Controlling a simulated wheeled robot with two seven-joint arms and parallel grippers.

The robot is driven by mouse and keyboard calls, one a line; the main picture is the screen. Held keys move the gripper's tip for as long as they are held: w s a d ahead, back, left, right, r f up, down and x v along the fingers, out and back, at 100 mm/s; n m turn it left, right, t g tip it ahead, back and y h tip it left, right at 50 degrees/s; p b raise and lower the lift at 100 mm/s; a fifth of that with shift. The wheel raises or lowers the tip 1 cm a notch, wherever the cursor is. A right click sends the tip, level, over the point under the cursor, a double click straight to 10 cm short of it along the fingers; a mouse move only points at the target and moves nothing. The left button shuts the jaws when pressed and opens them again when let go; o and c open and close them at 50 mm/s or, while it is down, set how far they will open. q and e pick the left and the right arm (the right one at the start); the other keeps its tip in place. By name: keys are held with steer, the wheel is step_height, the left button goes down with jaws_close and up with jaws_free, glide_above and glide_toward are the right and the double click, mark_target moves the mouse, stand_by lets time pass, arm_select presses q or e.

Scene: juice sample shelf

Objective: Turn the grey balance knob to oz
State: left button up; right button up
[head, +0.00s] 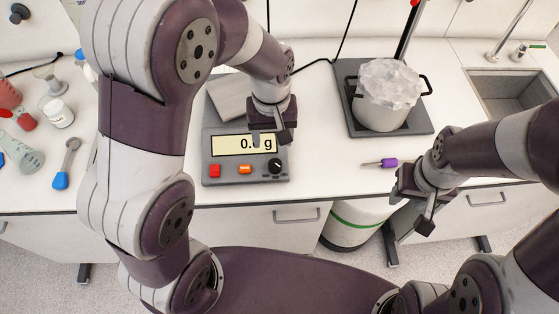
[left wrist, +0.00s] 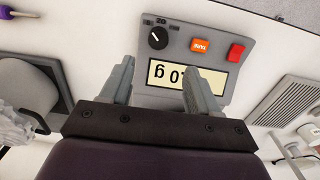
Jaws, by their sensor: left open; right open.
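The balance (head: 207,160) stands on the white counter, its display (head: 228,147) partly covered by my gripper and showing a zero and "g". Its knob (head: 276,166) looks dark, nearly black, at the panel's right end. In the left wrist view the panel is upside down, and the knob (left wrist: 158,38) has a white pointer line slanting up-left; its small labels are hard to read. My left gripper (head: 270,136) is open and empty above the display, apart from the knob. Its fingers (left wrist: 158,78) frame the display in the left wrist view. My right gripper (head: 412,208) is open and empty at the counter's front edge.
A red button (head: 214,170) and an orange button (head: 245,168) sit left of the knob. A pot of ice (head: 382,115) stands on a dark plate at right. A purple-handled tool (head: 388,163) lies in front. Glassware crowds the left; a sink (head: 512,92) is at far right.

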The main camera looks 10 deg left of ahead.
mark_target(275, 164)
arm_select(q)
steer(key=f, duration=0.9)
steer(key=shift+s+d+p, duration=0.25)
steer(key=shift+d+p, duration=0.05)
steer(key=shift+p, duration=0.05)
steer(key=shift+w+a+f, duration=0.1)
steer(key=shift+f, duration=0.3)
steer(key=c, duration=1)
steer(key=shift+r, duration=0.1)
steer(key=shift+c, duration=0.2)
